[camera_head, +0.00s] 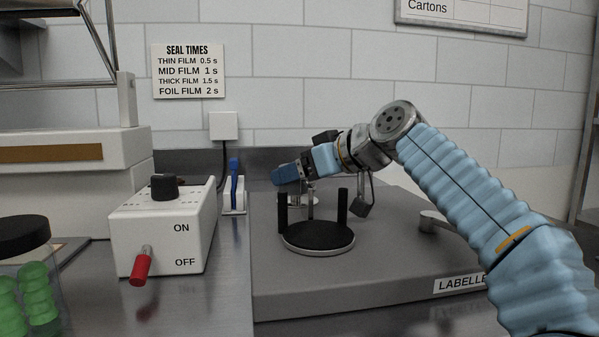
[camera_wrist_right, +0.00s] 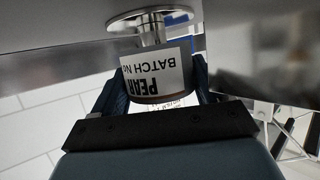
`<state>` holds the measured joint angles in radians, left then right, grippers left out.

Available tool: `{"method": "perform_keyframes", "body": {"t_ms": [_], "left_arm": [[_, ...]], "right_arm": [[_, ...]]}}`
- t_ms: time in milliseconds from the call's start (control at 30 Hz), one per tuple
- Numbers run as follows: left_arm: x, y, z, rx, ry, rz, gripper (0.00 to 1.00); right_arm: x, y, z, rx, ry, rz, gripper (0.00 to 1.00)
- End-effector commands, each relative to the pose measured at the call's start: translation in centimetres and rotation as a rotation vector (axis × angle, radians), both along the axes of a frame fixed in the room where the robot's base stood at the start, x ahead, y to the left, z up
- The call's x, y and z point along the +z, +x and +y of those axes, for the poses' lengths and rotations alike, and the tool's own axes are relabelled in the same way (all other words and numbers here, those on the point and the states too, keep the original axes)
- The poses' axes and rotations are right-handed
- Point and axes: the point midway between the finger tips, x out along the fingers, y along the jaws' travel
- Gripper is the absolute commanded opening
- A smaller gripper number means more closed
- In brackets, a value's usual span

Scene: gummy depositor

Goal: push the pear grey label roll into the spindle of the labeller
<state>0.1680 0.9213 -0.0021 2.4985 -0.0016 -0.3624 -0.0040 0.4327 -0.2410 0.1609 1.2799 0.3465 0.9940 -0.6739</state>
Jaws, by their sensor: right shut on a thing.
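The pear label roll (camera_wrist_right: 158,75) has a white label reading "PEAR BATCH No", upside down in the right wrist view. My right gripper (camera_wrist_right: 155,88) is shut on it, one blue finger at each side. The bright metal spindle (camera_wrist_right: 152,28), with a round flange, lines up with the roll's far end; I cannot tell how far it enters the roll. In the head view my right gripper (camera_head: 284,176) is over the back left of the grey labeller (camera_head: 390,265), and the roll is not clearly visible there. The left gripper is out of view.
A black round plate (camera_head: 318,236) with upright black posts stands on the labeller in front of the gripper. A white switch box (camera_head: 165,235) with a red lever is to the left. A clear jar of green gummies (camera_head: 30,290) stands at the front left.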

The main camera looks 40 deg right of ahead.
Motion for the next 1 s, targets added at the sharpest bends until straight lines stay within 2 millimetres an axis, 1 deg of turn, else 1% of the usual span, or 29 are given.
{"method": "perform_keyframes", "body": {"t_ms": [33, 67, 200, 233, 467, 567, 667, 900, 1000], "left_arm": [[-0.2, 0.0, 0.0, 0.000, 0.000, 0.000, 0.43], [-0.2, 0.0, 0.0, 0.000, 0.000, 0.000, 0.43], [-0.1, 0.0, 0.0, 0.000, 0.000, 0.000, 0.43], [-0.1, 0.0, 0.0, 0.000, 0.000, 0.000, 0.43], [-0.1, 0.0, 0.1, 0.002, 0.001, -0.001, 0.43], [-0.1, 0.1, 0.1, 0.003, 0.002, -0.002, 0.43], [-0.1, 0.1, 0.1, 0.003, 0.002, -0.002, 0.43], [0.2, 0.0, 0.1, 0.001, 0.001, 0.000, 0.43], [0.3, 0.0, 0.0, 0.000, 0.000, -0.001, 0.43]], "right_arm": [[-0.3, 0.0, 0.0, 0.001, 0.000, 0.000, 0.20], [-0.2, 0.0, 0.0, 0.001, 0.000, 0.000, 0.77], [-0.2, 0.0, 0.0, 0.001, 0.000, 0.001, 0.98], [-0.2, 0.0, 0.0, 0.001, 0.000, 0.001, 1.00], [-0.2, 0.0, 0.0, 0.001, 0.000, 0.002, 1.00], [0.2, -0.7, -0.1, 0.001, -0.001, 0.000, 1.00], [0.9, -2.3, -0.4, -0.001, -0.001, -0.003, 1.00], [3.2, -7.4, -1.3, -0.001, -0.001, -0.004, 1.00], [3.8, -9.1, -1.6, 0.000, 0.000, -0.003, 1.00]]}}
